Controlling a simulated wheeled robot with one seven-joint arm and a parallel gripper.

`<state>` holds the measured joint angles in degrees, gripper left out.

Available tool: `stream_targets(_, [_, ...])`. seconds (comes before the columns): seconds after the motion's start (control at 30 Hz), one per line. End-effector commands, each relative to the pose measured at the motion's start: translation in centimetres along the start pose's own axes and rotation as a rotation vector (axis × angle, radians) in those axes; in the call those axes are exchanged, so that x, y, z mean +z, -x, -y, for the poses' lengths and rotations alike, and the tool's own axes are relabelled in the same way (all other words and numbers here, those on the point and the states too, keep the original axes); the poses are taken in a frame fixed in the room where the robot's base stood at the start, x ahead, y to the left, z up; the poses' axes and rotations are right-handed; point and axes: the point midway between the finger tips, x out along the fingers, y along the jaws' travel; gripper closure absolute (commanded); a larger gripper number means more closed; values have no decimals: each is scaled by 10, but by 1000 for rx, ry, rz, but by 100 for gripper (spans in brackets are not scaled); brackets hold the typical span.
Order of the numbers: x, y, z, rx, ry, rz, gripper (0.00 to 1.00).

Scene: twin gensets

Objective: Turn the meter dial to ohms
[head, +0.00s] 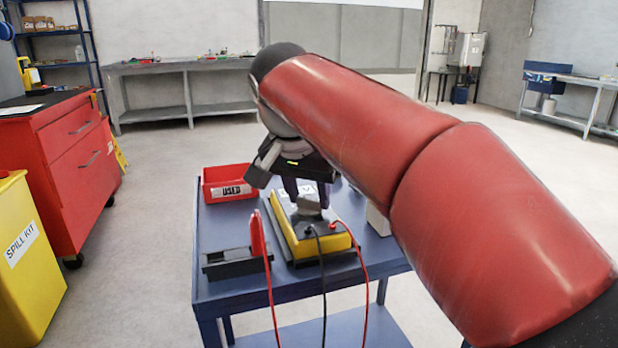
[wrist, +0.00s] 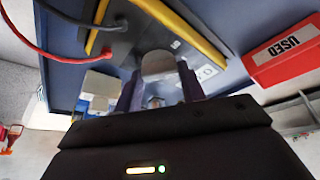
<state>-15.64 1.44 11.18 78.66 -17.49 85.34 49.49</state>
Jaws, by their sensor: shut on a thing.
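The meter (head: 288,234) is a yellow-edged dark box on the blue cart, with a black lead and a red lead plugged into its near end. Its grey dial (head: 309,208) sits on the top face; in the wrist view the dial (wrist: 158,65) shows as a rounded grey knob between my fingers. My gripper (head: 306,194) reaches down over the meter and is shut on the dial, one finger on each side. A white label with partly hidden lettering (wrist: 207,71) lies beside the dial. Which mark the dial points to cannot be read.
A red bin marked USED (head: 228,183) stands at the cart's back left. A black holder (head: 234,263) and an upright red probe (head: 257,235) are left of the meter. A white box (head: 377,220) is right of it. The blue cart top (head: 212,294) is bare at front left.

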Motion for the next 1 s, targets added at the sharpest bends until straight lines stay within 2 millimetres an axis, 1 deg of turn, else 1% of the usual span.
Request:
stream_targets(0.03, [-2,4,1,19,-38,0,83])
stream_targets(0.17, [-2,4,2,65,-153,-1,83])
stream_targets(0.6, [-2,1,4,220,-530,0,83])
stream_targets(0.8, [-2,0,5,276,-668,-1,83])
stream_targets(1.0, [-2,0,5,314,-762,-1,83])
